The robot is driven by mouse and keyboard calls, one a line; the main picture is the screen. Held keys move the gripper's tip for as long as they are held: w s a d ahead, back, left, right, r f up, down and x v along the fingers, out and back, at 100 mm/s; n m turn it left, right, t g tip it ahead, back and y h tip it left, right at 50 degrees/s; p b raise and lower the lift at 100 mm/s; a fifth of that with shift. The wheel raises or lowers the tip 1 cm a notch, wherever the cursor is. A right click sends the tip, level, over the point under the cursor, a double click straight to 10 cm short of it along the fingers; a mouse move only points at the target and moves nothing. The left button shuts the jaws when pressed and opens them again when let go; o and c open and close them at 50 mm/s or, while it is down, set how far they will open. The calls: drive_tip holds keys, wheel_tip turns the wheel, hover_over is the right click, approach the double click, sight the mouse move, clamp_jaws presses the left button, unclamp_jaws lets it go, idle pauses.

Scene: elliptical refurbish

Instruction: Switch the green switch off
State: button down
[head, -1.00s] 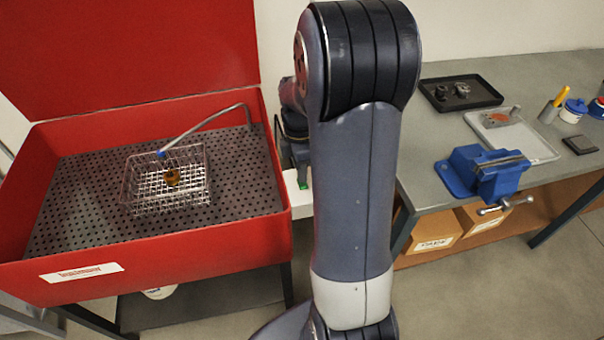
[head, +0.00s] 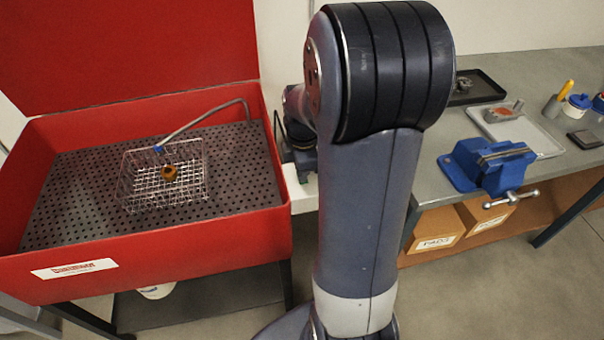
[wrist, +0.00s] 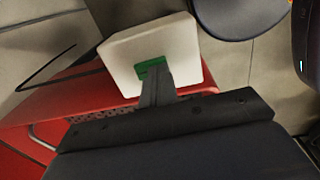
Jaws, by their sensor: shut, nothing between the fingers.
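The green switch (wrist: 147,68) sits on the face of a white box (wrist: 178,45) in the wrist view. My gripper (wrist: 156,76) is shut and empty. Its fingertips overlap the lower right part of the green switch in the picture and are at or very close to it; I cannot tell whether they touch. In the head view the white box (head: 301,197) shows between the red washer and my arm, and the switch is not visible there. I cannot tell which way the switch is set.
The red washer (head: 160,257) stands left of the white box, with a wire basket (head: 190,205) and a hose (head: 205,117) inside. A grey workbench (head: 425,200) on the right carries a blue vise (head: 490,170) and trays. My arm blocks the middle of the head view.

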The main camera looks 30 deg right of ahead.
drive_tip(key=shift+s+f, duration=0.2)
drive_tip(key=shift+f, duration=0.25)
drive_tip(key=shift+w, duration=0.1)
drive_tip(key=shift+w+d+r, duration=0.1)
drive_tip(key=shift+w+r, duration=0.1)
drive_tip(key=shift+w, duration=0.45)
drive_tip(key=shift+w+r+p, duration=0.1)
drive_tip(key=shift+w+p, duration=0.05)
drive_tip(key=shift+p, duration=0.2)
drive_tip(key=shift+r+p, duration=0.3)
wheel_tip(320, 180, up, 14)
drive_tip(key=s+p, duration=0.1)
drive_tip(key=p, duration=0.1)
drive_tip(key=shift+p, duration=0.3)
drive_tip(key=shift+s+f, duration=0.1)
drive_tip(key=shift+f, duration=0.05)
